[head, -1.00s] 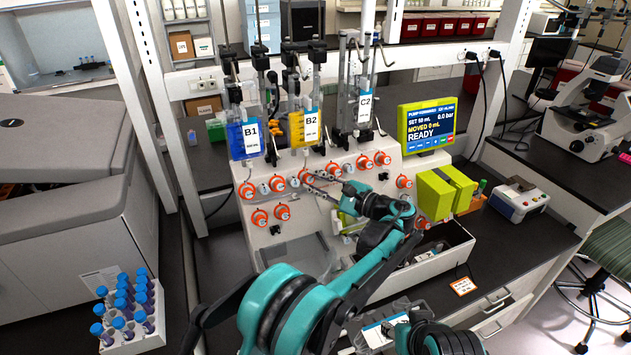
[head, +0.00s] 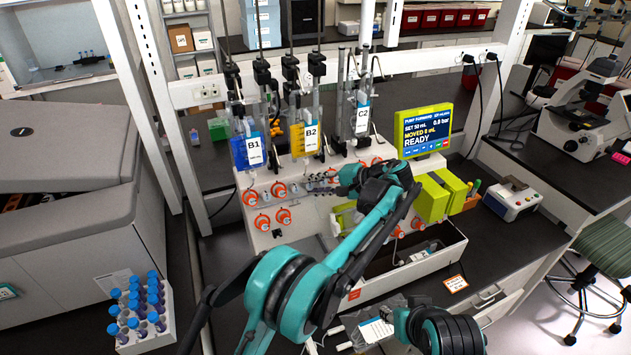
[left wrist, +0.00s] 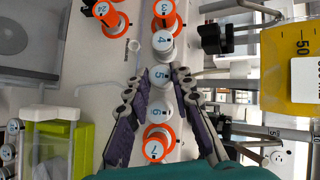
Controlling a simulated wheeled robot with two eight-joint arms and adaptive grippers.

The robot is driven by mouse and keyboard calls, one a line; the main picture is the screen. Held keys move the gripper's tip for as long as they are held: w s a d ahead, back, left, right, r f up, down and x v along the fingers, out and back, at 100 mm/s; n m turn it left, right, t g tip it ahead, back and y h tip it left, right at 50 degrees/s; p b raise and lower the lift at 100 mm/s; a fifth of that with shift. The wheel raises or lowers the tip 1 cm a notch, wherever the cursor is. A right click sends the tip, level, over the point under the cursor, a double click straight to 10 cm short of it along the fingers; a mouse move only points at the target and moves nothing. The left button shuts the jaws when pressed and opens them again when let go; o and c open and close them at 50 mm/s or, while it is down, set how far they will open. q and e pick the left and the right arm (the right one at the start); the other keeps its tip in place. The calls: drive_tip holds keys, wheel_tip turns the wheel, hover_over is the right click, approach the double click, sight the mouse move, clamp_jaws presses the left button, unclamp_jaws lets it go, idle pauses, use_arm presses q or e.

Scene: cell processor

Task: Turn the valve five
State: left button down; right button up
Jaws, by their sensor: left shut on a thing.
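Valve five (left wrist: 160,78) is a white knob marked 5, in a row of numbered knobs in the left wrist view. My left gripper (left wrist: 160,76) is shut on it, with one dark fingertip at each side. In the head view my left gripper (head: 320,182) reaches the front of the white valve panel (head: 250,205) and hides valve five. Knob 4 (left wrist: 163,43) and knob 6 (left wrist: 156,109) are white and close beside it. My right arm (head: 402,322) is low in the head view; its fingers are not clear.
Knob 3 (left wrist: 164,14) and knob 7 (left wrist: 156,145) have orange rings. Bags B1 (head: 248,152) and B2 (head: 305,137) hang above the panel. The green-framed screen (head: 424,131) reads READY. A rack of blue-capped tubes (head: 150,335) stands at lower left.

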use_arm(q)
drive_tip(key=shift+r+n+h+p, duration=0.1)
drive_tip(key=shift+n+h+p, duration=0.2)
drive_tip(key=shift+n+h, duration=0.15)
drive_tip(key=c, duration=1.3)
unclamp_jaws()
drive_tip(key=v, duration=1.2)
drive_tip(key=shift+w, duration=0.15)
